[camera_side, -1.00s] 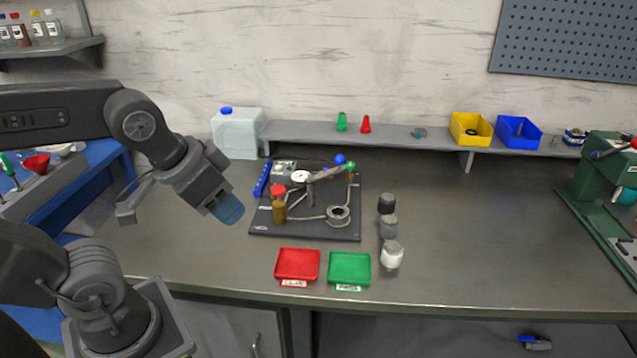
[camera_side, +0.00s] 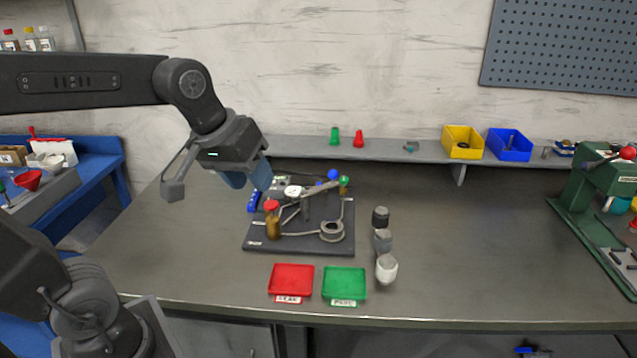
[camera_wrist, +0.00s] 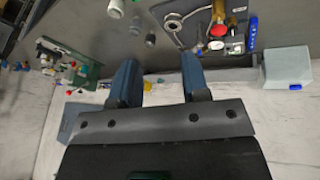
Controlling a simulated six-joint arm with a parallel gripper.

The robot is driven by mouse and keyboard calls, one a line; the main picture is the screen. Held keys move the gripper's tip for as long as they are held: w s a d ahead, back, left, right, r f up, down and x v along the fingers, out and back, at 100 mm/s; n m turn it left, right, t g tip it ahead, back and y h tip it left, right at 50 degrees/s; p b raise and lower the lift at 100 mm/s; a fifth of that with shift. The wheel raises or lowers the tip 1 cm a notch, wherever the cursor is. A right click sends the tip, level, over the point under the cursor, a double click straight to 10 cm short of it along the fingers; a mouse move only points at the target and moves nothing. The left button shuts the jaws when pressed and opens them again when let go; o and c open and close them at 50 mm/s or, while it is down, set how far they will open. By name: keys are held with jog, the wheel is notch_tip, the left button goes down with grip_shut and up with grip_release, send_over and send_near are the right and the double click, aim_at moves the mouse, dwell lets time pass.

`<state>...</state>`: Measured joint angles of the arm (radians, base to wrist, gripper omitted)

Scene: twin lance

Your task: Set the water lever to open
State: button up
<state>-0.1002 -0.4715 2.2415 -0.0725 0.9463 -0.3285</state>
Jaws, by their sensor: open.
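A dark test board (camera_side: 300,243) lies on the bench with pipes, a white-faced gauge (camera_side: 293,191) and several fittings. A blue ball knob (camera_side: 333,174) stands at its back beside a green one (camera_side: 344,181). A blue bar-shaped handle (camera_side: 254,201) is at the board's left edge; it also shows in the wrist view (camera_wrist: 253,34). I cannot tell which blue part is the water lever, or its setting. My gripper (camera_side: 250,179) is above the board's back left, apart from it. In the wrist view its two blue fingers (camera_wrist: 160,78) are spread and empty.
Red (camera_side: 291,280) and green (camera_side: 344,282) trays lie in front. Several small cylindrical pieces (camera_side: 381,240) stand to the right.

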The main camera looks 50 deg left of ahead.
jog(key=w+a+r+n, duration=0.1)
jog(key=w+a+n, duration=0.2)
jog(key=w+n, duration=0.35)
jog(key=n+g+h, duration=0.1)
jog(key=n+h, duration=0.2)
jog(key=n, duration=1.4)
send_over(319, 183)
jog(key=s+a, duration=0.4)
notch_tip(319, 183, down, 12)
jog(key=x, duration=1.3)
jog(key=shift+s+d+f, duration=0.1)
jog(key=shift+s+f, duration=0.1)
jog(key=shift+f, duration=0.3)
grip_shut()
